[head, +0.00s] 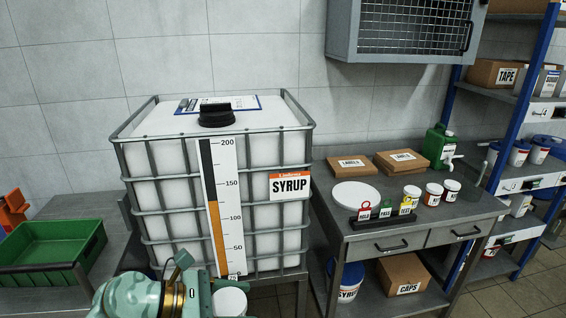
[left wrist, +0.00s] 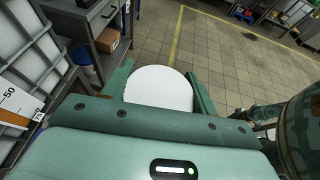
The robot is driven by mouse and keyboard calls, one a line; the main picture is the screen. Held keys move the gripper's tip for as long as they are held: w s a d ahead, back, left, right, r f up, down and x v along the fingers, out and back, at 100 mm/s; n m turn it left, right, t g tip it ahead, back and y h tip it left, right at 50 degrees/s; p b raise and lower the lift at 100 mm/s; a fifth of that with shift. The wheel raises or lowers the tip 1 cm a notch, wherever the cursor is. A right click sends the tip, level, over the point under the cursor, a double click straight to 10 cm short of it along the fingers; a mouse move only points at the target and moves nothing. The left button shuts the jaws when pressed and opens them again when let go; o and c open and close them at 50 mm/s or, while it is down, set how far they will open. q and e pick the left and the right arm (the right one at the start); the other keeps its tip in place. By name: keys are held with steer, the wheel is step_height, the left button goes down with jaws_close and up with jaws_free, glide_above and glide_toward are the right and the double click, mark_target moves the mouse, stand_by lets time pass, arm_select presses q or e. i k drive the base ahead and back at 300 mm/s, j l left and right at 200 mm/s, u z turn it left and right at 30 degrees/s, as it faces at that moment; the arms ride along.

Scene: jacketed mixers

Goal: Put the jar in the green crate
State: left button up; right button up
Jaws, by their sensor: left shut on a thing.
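The white jar (head: 229,303) shows at the bottom of the head view, in front of the caged syrup tank. My left gripper (head: 223,288) is shut on it. In the left wrist view the jar's round white top (left wrist: 158,88) sits between the two green fingers of my left gripper (left wrist: 162,84). The jar's lower part is hidden. The green crate (head: 88,254) stands on a grey bench at the far left; the part of its inside that shows is empty. The held jar is apart from the crate, to its right.
The caged syrup tank (head: 160,205) stands behind the jar. A right-hand bench (head: 375,222) carries a white disc (head: 355,195), a tag stand, several small jars, boxes and a green canister (head: 437,147). An orange item (head: 14,208) is behind the crate.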

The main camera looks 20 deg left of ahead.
mark_target(54, 261)
steer(key=j, duration=0.55)
steer(key=k+j, duration=0.15)
steer(key=j, duration=1)
steer(key=k+j, duration=0.15)
steer(key=j, duration=0.45)
steer(key=j+z, duration=0.1)
steer(key=j, duration=0.9)
steer(key=i+j, duration=0.15)
steer(key=j, duration=0.3)
